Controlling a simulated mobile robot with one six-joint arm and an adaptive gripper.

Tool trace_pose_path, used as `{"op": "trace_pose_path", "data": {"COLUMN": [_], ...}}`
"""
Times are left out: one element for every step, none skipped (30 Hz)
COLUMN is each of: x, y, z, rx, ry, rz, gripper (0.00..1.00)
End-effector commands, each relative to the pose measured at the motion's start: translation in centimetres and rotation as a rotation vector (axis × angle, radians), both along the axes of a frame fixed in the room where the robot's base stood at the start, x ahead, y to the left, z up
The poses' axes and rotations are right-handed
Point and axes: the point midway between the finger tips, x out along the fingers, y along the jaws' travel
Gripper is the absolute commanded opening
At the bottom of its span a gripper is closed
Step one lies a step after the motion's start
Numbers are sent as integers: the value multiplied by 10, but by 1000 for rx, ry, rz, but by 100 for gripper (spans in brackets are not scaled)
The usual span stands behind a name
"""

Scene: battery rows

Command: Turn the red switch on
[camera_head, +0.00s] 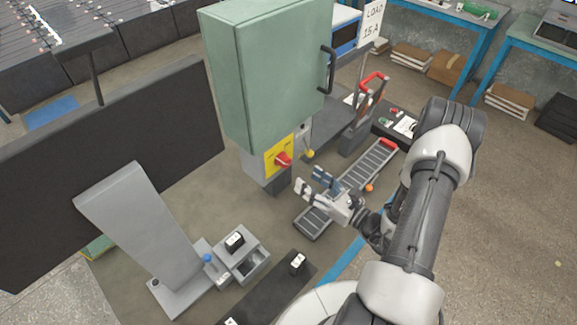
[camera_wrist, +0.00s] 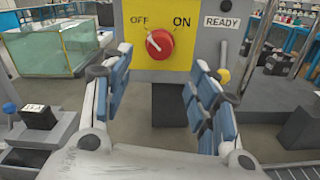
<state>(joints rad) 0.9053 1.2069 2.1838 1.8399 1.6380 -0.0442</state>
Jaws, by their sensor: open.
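The red switch (camera_wrist: 160,44) is a round knob on a yellow plate (camera_wrist: 183,48) marked OFF at left and ON at right. Its white mark points up and left, toward OFF. In the head view the red switch (camera_head: 283,160) is on the front of a grey box below a green cabinet. My gripper (camera_head: 313,184) is open and empty, in front of the switch and apart from it. In the wrist view the blue-padded fingers of my gripper (camera_wrist: 160,62) are spread to either side, below the knob's level.
The green cabinet (camera_head: 268,75) stands above the switch box. A READY label (camera_wrist: 221,22) and a yellow-tipped lever (camera_wrist: 224,75) are right of the plate. A roller conveyor (camera_head: 365,172) lies beneath my arm. A grey stand (camera_head: 140,230) and a small dark block (camera_head: 298,262) are nearer.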

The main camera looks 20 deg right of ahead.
Motion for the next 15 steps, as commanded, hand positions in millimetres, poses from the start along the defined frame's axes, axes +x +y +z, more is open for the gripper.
{"op": "trace_pose_path", "data": {"x": [11,17,25,31,37,44,50,55,61,65,69,73,76,78,81], "y": [7,9,13,15,18,20,22,24,27,28,29,31,32,33,34], "z": [0,-1,-1,-1,0,-1,-1,0,0,0,0,0,0,0,0], "rx": [-2,-2,-2,-2,-1,-2,-2,-2,-1,-2,-2,-1,-1,-1,-1], "ry": [-3,-3,-3,-2,-3,-2,-2,-2,-3,-3,-3,-1,-1,-1,-1], "rz": [8,8,8,7,8,7,6,7,5,6,4,4,4,2,2], "gripper": [54,54,54,54,54,54,54,54,54,54,54,54,54,54,54]}}
